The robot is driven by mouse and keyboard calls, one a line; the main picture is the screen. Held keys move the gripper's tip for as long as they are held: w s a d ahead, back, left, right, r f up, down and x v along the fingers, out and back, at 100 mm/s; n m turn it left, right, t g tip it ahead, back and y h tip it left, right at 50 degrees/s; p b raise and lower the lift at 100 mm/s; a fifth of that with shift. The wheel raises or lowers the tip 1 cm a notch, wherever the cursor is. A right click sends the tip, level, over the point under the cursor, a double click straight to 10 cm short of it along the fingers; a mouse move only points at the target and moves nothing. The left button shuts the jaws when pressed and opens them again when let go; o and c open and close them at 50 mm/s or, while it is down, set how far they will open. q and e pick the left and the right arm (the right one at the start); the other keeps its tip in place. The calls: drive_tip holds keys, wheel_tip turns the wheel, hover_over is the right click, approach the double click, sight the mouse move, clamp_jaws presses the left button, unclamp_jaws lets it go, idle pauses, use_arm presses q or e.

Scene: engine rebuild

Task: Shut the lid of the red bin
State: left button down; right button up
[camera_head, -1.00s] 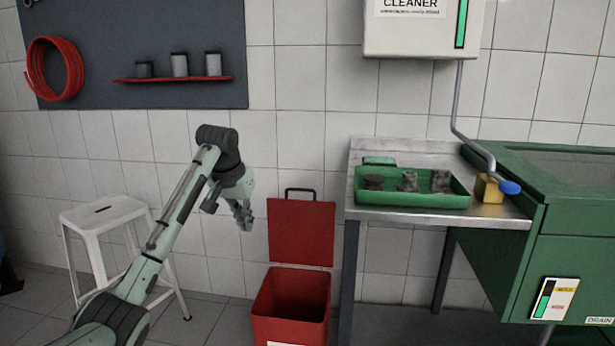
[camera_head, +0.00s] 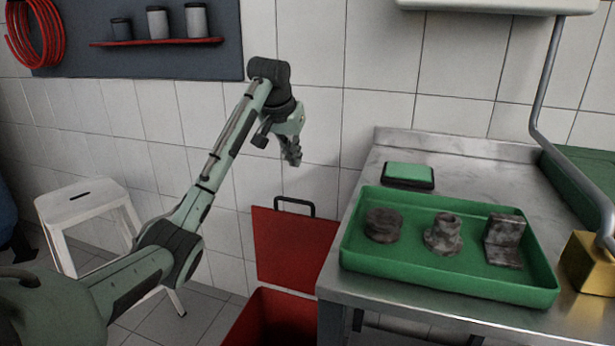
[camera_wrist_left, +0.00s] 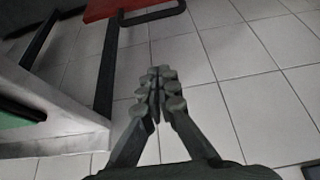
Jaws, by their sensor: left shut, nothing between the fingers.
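The red bin (camera_head: 262,318) stands on the floor left of the steel table, its lower part cut off by the picture edge. Its red lid (camera_head: 296,250) is open and stands upright behind the bin, with a black handle on its top edge. My left gripper (camera_head: 293,160) is above the lid handle, apart from it, shut and empty. In the left wrist view my shut fingers (camera_wrist_left: 158,85) point over floor and tiles, and the lid's edge and handle (camera_wrist_left: 152,14) show at the top. My right gripper is not in view.
The steel table (camera_head: 375,295) is close on the right and holds a green tray (camera_head: 450,289) with several dirty parts, a green pad (camera_head: 408,175) and a yellow block (camera_head: 590,264). A white stool (camera_head: 80,200) stands at the left. A tiled wall is behind.

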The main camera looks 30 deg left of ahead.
use_arm(q)
wheel_tip(320, 180, down, 9)
drive_tip(key=shift+p, duration=0.35)
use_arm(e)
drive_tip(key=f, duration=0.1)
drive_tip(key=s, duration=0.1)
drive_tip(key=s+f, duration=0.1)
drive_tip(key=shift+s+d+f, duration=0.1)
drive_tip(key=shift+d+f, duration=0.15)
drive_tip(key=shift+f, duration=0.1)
use_arm(q)
drive_tip(key=shift+w+a+f, duration=0.1)
drive_tip(key=shift+f, duration=0.05)
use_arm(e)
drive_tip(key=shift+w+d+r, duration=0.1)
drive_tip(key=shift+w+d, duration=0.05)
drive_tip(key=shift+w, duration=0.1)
